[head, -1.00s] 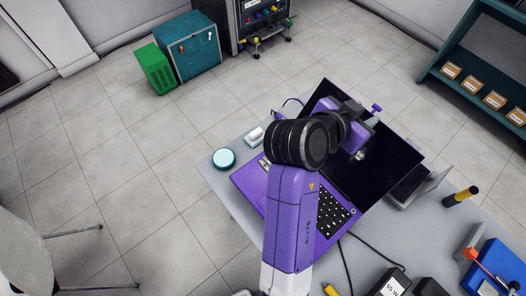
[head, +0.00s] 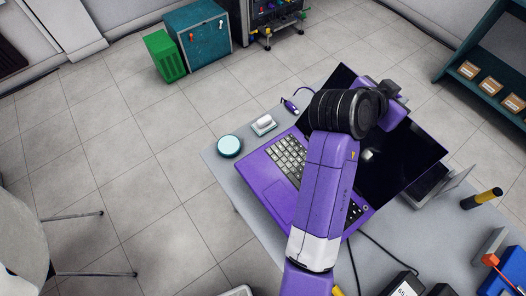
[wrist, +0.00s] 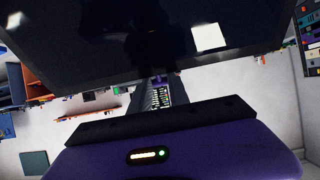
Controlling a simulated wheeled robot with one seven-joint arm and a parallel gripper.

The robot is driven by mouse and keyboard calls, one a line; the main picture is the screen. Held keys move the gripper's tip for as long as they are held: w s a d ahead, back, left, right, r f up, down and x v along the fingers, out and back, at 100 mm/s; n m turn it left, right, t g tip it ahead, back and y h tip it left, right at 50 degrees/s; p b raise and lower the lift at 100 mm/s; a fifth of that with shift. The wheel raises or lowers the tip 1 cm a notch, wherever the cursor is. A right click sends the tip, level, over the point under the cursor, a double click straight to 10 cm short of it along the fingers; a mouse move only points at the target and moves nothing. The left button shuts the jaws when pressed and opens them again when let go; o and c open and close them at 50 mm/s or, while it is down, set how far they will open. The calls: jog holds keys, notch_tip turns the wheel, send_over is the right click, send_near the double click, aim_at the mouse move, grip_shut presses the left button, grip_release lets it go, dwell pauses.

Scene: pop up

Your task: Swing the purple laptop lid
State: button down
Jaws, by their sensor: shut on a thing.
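The purple laptop (head: 268,185) stands open on the grey table, its base and keyboard facing up. Its lid (head: 400,155) is raised and leans back to the right, with the black screen showing. My gripper (head: 388,98) is at the upper far edge of the lid, shut on it. My arm covers part of the keyboard and screen, and my fingertips are hard to make out in the head view. In the wrist view the dark lid (wrist: 110,45) fills the top, above my gripper (wrist: 157,92).
A round teal-topped thing (head: 229,146) and a small white item (head: 264,123) lie left of the laptop on the grey table (head: 228,178). A grey stand (head: 440,185) and a yellow-black cylinder (head: 482,199) are to the right. Cables run in front.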

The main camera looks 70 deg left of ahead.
jog(key=shift+s+d+r+p, duration=0.15)
jog(key=shift+s+r+p, duration=0.6)
jog(key=shift+s+p, duration=0.05)
jog(key=shift+p+v, duration=1.55)
jog(key=shift+v, duration=0.8)
jog(key=f+p+v, duration=0.1)
jog(key=p+v, duration=0.2)
jog(key=v, duration=0.3)
jog(key=shift+s+d, duration=0.2)
jog(key=shift+s, duration=0.35)
jog(key=shift+r, duration=0.1)
jog(key=shift+s, duration=0.1)
jog(key=s+d+p, duration=0.1)
jog(key=s, duration=0.5)
jog(key=shift+s+d, duration=0.25)
jog(key=shift+d, duration=0.05)
